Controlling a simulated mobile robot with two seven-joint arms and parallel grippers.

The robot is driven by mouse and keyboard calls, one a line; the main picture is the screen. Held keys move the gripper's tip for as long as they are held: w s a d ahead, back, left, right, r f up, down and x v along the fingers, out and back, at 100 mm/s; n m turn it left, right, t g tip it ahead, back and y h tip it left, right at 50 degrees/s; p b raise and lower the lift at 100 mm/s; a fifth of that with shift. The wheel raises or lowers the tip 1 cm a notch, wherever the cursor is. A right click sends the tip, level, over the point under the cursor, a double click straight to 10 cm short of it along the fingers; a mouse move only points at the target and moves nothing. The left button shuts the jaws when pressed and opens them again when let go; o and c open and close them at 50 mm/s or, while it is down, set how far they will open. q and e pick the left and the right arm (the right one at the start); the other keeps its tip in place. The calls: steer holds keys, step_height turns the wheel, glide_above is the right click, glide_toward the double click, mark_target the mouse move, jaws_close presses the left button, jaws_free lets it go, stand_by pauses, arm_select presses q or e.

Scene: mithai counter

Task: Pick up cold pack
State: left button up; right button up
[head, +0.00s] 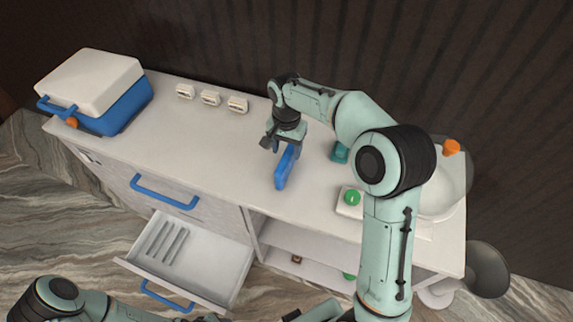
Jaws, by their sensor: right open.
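The cold pack looks to be the blue slab (286,169) standing on edge on the white counter (225,150), near its middle. My right gripper (285,146) points down at the top end of the blue slab. Its jaws are open. I cannot tell whether the fingers touch the slab, as the gripper hides its upper end. My left arm shows at the bottom left edge, and its gripper is out of view.
A blue cooler box (120,105) with a white lid stands at the counter's left end. Small white blocks (211,98) line the back. A green button (352,197) and a white bowl (446,188) are at right. A drawer (190,258) stands open in front.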

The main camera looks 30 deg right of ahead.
mark_target(286, 155)
steer(key=shift+w+f, duration=0.1)
steer(key=shift+f, duration=0.6)
step_height(286, 155, down, 5)
steer(key=shift+f, duration=0.1)
steer(key=shift+c, duration=0.3)
jaws_close()
